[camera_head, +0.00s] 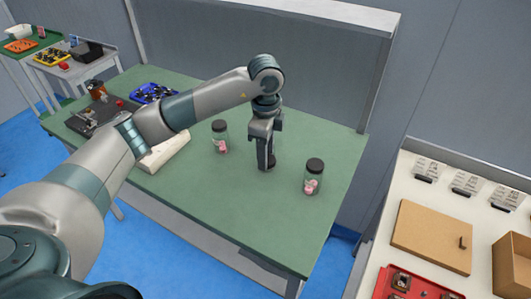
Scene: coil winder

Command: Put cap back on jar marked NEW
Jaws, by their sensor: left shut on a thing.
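My left gripper (267,166) points straight down over the green table, low near its top. It is shut on a small dark round thing, which looks like a black cap (271,163); the fingers partly hide it. A clear jar with a black lid and pink contents (221,146) stands upright left of the gripper. A similar lidded jar (312,186) stands to its right. Any jar behind the gripper is mostly hidden. No NEW marking is readable on either jar. My right gripper is not in view.
The green table (240,215) has free room in front of the jars. A cream block (165,152), a blue tray (154,92) and a dark device (94,117) are at its left. A grey panel stands behind. A bench with a brown board (431,235) is at right.

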